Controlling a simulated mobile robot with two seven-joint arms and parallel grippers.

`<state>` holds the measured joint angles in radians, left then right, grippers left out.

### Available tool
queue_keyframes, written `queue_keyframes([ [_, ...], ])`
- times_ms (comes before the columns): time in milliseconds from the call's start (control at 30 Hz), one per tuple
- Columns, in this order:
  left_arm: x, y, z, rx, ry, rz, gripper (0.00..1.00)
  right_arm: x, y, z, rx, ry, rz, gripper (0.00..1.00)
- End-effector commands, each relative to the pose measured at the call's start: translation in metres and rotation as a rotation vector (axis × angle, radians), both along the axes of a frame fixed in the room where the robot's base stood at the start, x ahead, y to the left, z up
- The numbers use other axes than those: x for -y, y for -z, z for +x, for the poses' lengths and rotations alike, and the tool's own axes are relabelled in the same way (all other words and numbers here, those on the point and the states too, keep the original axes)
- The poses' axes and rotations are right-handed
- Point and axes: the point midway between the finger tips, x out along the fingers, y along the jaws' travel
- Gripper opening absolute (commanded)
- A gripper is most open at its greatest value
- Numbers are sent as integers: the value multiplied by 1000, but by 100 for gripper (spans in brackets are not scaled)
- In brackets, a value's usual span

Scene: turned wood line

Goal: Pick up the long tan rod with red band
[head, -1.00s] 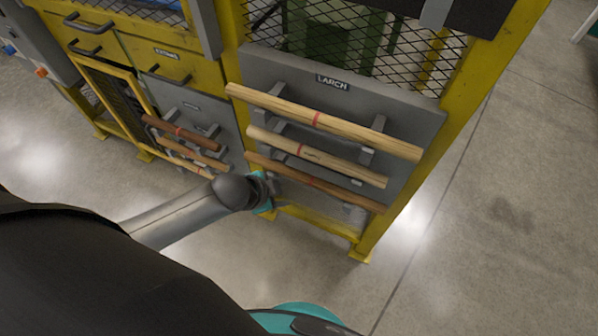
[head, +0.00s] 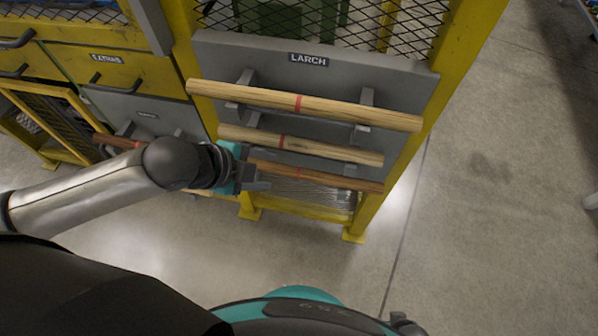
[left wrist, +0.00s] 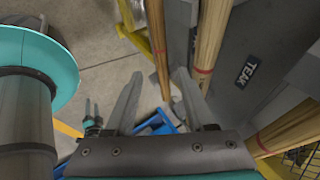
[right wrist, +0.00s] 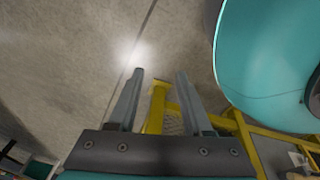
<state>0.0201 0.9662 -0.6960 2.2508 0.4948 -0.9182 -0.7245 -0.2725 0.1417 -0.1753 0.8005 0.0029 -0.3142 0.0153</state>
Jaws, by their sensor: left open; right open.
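The long tan rod with a red band (head: 335,108) lies across the top pegs of the grey panel marked LARCH in the head view. A shorter tan rod with a red band (head: 325,149) is below it, and a brown rod (head: 325,179) is lowest. My left gripper (head: 262,181) is open by the left end of the brown rod and hides part of it. In the left wrist view, its open fingers (left wrist: 157,98) have a thin brownish rod (left wrist: 160,48) beyond them and a red-banded tan rod (left wrist: 207,45) to the right. My right gripper (right wrist: 155,98) is open and empty above floor.
The yellow frame (head: 385,185) borders the grey panel (head: 415,90). Yellow drawers (head: 140,68) and another, partly hidden rod rack are at left. Open concrete floor (head: 500,220) lies at right.

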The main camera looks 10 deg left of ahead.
Motion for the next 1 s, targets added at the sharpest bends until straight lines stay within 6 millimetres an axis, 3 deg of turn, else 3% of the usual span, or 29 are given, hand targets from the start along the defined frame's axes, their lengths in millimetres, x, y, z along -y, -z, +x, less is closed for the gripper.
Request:
queue_keyframes([
  [533,19,43,24,0,-2,-1,55,-31,-16,41,7,-1,27,50],
  [1000,30,67,39,0,-1,0,55,-47,-38,60,6,1,43,50],
])
